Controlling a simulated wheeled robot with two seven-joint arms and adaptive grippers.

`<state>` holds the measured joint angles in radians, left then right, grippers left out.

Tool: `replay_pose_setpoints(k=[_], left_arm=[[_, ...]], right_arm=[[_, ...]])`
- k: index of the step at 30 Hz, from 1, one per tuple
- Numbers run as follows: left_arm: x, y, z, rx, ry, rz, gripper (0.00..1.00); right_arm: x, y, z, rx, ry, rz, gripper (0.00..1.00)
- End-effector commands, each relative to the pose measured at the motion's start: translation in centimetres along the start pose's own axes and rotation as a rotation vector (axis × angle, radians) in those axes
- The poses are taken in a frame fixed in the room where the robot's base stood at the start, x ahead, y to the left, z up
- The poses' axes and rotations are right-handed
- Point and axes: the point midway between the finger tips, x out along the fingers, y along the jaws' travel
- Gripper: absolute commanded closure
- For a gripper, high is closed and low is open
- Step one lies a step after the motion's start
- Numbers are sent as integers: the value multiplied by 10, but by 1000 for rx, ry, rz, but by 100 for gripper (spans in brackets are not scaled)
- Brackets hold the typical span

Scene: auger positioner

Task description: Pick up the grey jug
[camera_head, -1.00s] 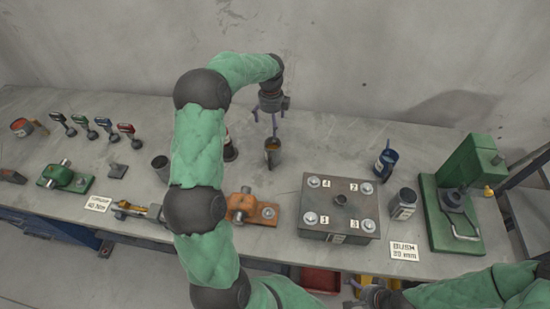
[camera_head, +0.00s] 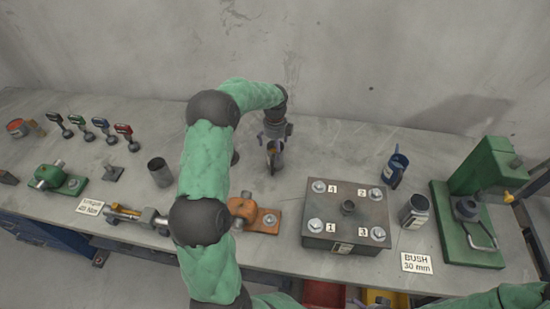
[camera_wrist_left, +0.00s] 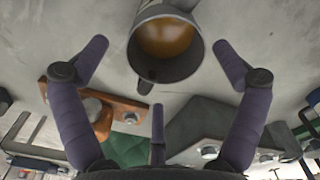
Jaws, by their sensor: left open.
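The grey jug (camera_head: 273,160) stands on the bench behind the orange vise, right of my left forearm. In the left wrist view the jug (camera_wrist_left: 160,73) shows at the top middle, its mouth facing the camera and brown-orange contents inside. My left gripper (camera_head: 274,148) is directly above the jug in the head view and partly covers it. In the left wrist view the gripper's (camera_wrist_left: 160,58) fingers are spread wide, with gaps to the jug on both sides. My right arm shows at the bottom right, but its gripper is out of view.
An orange vise (camera_head: 262,221) and a steel block with numbered bolts (camera_head: 330,209) stand in front of the jug. A grey cup (camera_head: 159,173) stands left of my arm. A blue jug (camera_head: 396,169), a dark jar (camera_head: 414,213) and a green press (camera_head: 468,240) are at right.

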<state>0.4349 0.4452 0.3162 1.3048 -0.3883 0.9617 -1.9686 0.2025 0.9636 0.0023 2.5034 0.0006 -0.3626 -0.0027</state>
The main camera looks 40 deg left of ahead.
Motion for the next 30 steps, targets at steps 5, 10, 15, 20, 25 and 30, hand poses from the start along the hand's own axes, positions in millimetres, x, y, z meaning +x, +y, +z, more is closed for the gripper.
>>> replay_pose_setpoints(k=[5, 10, 15, 20, 25, 30], left_arm=[[9, -2, 2, -1, -1, -1, 4], [31, -6, 5, -1, 0, 1, 4], [52, -8, 6, 0, -2, 0, 4], [56, -8, 6, 0, -2, -2, 4], [55, -8, 6, 0, -2, -1, 21], [55, -8, 6, 0, -1, -1, 69]], right_arm=[[1, 0, 0, 0, 0, 0, 0], [4, 1, 0, 0, 0, 0, 0], [6, 2, 0, 0, 0, 0, 0], [5, 2, 0, 0, 0, 0, 0], [5, 2, 0, 0, 0, 0, 0], [5, 2, 0, 0, 0, 0, 0]])
